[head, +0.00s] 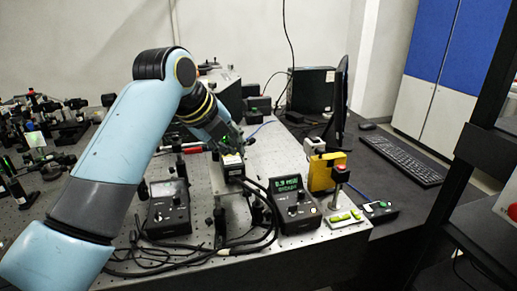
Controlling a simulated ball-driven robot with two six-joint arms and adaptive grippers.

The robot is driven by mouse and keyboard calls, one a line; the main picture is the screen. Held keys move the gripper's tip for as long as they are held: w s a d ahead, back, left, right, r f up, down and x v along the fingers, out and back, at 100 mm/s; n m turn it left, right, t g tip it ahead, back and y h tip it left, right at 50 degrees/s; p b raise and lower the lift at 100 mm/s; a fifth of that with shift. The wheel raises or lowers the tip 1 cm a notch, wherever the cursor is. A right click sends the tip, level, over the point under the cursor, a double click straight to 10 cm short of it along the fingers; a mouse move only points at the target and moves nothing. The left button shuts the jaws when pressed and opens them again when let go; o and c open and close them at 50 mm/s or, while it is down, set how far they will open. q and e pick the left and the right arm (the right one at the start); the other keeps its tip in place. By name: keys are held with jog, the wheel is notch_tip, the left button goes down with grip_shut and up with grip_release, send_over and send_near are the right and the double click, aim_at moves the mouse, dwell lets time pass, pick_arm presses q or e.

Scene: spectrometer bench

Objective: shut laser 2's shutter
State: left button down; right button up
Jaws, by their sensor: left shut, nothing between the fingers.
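My left gripper (229,142) reaches in from the left over the bench. Its fingers are dark and small in the head view; they are shut and hold nothing. Just below it is a small dark box with a pale and yellow label (232,160), with black cables running from its front. I cannot tell whether the fingers touch this box. No readable name marks it as laser 2, and I cannot make out a shutter or its position. My right gripper is not in view.
A meter (169,207) and a controller with a green display (296,205) stand at the bench's front, with black cables between them. A yellow block (326,172) and a dark monitor (340,105) stand to the right. A keyboard (402,158) lies on the dark desk. Optics crowd the left.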

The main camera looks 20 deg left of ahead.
pick_arm(q)
jog(key=shift+w+d+r+m, duration=0.25)
jog(key=shift+w+r+m, duration=0.8)
jog(key=shift+r+m, duration=0.05)
jog(key=shift+w+d+r, duration=0.1)
jog(key=shift+w+r, duration=0.05)
jog(key=shift+w, duration=0.1)
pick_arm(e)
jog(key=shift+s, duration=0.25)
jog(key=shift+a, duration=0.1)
pick_arm(q)
jog(key=shift+w, duration=0.1)
jog(key=x, duration=0.9)
jog(key=shift+w+d+f+p, duration=0.2)
jog(key=shift+w+f+p, duration=0.05)
jog(key=shift+f+p, duration=0.1)
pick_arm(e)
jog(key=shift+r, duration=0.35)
pick_arm(q)
jog(key=shift+r, duration=0.1)
